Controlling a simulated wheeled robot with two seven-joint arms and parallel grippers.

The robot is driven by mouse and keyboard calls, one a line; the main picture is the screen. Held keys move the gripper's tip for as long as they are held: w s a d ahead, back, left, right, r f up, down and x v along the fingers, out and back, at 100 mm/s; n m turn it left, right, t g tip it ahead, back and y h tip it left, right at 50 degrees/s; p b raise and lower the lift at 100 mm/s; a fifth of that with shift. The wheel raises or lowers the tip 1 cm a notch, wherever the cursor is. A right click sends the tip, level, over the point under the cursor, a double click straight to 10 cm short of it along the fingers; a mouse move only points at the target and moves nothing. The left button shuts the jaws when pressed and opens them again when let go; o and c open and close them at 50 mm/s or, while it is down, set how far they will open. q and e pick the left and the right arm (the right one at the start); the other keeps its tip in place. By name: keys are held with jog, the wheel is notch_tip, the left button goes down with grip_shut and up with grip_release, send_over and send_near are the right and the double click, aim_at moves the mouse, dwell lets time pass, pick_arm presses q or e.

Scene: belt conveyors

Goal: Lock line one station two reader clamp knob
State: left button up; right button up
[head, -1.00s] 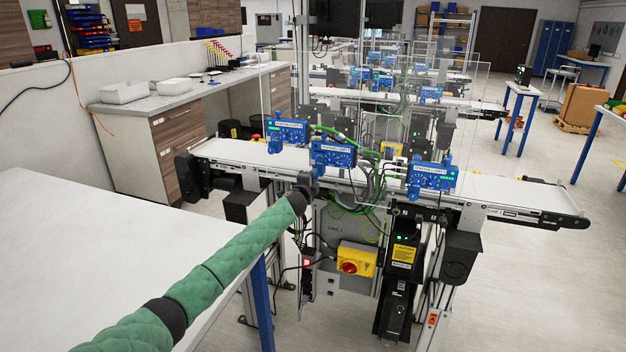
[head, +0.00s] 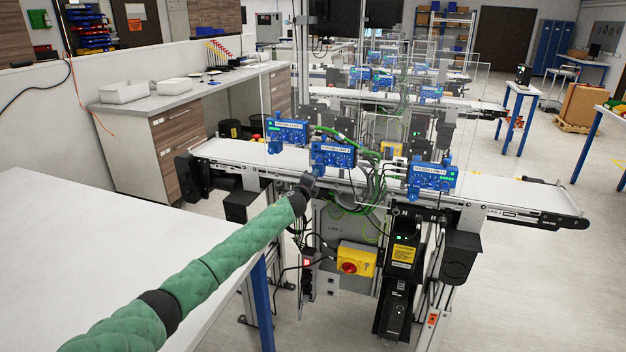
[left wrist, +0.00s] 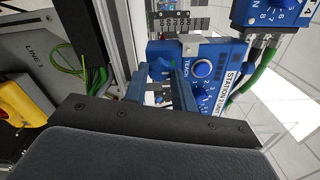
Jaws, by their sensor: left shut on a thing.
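The station two reader (head: 333,154) is the middle of three blue boxes along the near conveyor. Its blue face, round dial and station label also show in the left wrist view (left wrist: 211,70). My left gripper (head: 309,182) reaches in from the left and sits just below and left of this reader. My right gripper is out of view.
Blue readers stand left (head: 287,134) and right (head: 432,178) of the middle one on the conveyor (head: 500,188). Green cables (head: 372,165) hang close behind the gripper. A yellow switch box (head: 356,260) is below. A white table (head: 110,250) lies under my left arm.

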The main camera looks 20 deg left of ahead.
pick_arm(q)
jog(key=shift+f, duration=0.15)
jog(key=o, duration=1)
jog(key=shift+s+a+b, duration=0.1)
jog(key=shift+s+b, duration=1)
jog(key=shift+s, duration=2.8)
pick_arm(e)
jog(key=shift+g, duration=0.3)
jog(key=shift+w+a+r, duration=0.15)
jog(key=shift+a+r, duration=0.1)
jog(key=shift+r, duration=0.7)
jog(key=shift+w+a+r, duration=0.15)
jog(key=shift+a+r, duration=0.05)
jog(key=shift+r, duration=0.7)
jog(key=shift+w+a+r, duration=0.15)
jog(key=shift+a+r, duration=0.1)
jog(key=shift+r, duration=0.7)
